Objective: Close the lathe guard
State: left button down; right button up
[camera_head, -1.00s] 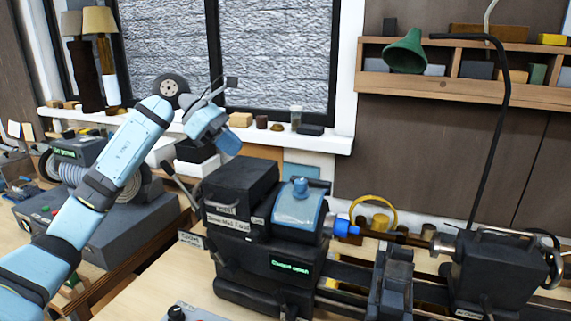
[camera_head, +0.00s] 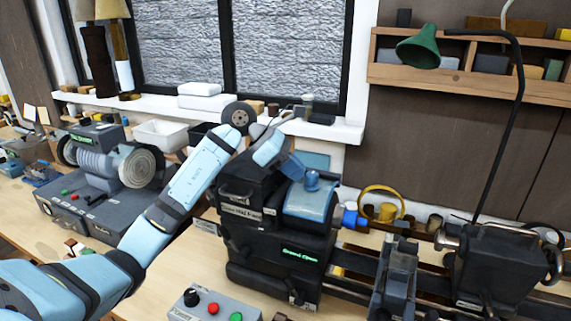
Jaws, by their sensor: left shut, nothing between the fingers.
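The lathe (camera_head: 275,245) stands on the bench, with a dark headstock and a green-lit label that appears to read "Guard Open". Its guard (camera_head: 310,203) is a light-blue curved cover on top of the headstock, with a round blue knob (camera_head: 312,181) on it. My left gripper (camera_head: 294,168) is shut and empty, just behind and to the left of the knob. The wrist partly hides the fingertips, and I cannot tell whether they touch the guard. My right gripper is not in view.
A grey control box (camera_head: 215,306) with red and green buttons sits in front of the lathe. A bench grinder (camera_head: 110,165) stands at the left. A green lamp (camera_head: 420,48) on a black arm rises at the right. The bench between grinder and lathe is mostly clear.

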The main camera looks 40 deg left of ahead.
pick_arm(q)
jog(key=shift+d, duration=0.2)
jog(key=w+d+b, duration=0.1)
jog(key=w+d, duration=0.1)
jog(key=d, duration=0.9)
jog(key=shift+w+b, duration=0.3)
jog(key=shift+b, duration=0.1)
jog(key=shift+f, duration=0.1)
